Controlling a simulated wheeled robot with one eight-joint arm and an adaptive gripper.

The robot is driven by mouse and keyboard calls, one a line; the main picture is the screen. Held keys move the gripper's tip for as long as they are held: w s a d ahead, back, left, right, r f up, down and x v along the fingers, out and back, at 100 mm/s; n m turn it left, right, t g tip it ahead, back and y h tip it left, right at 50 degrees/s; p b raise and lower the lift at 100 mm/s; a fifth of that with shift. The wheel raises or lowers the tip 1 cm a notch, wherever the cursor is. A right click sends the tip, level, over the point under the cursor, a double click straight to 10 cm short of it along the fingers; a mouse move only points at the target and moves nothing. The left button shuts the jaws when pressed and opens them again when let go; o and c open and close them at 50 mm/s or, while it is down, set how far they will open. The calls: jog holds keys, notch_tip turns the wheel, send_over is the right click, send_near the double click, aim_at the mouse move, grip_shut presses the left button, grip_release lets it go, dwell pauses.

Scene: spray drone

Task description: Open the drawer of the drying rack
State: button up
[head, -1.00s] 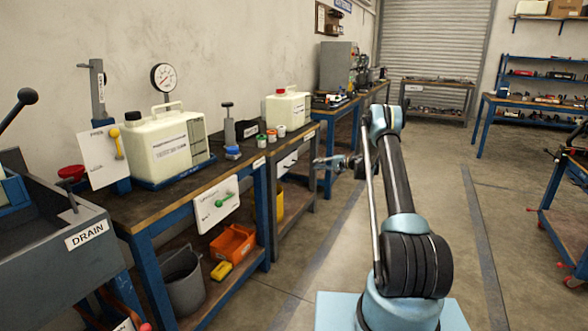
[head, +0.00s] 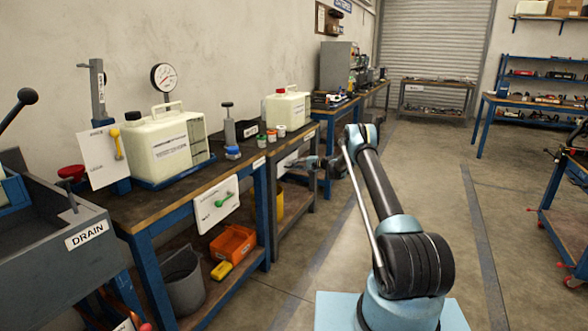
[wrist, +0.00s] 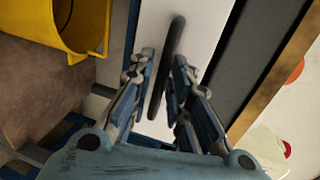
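A white drawer front (head: 284,166) sits under the top of the second bench in the head view, partly hidden by my gripper (head: 292,163). In the wrist view the white front (wrist: 196,30) fills the upper middle, with a dark bar handle (wrist: 172,52) standing out from it. My gripper (wrist: 164,62) is open, with one finger on each side of the handle. A gap shows beside the left finger; I cannot tell whether the right finger touches the handle. The drawer looks closed.
A yellow container (wrist: 75,25) lies left of the handle in the wrist view. The front bench holds a large canister (head: 160,145) and a white panel with a green handle (head: 216,206). The floor (head: 425,210) right of my arm is clear.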

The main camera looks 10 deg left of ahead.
jog(key=shift+w+a+f, duration=0.1)
jog(key=shift+a, duration=0.25)
grip_shut()
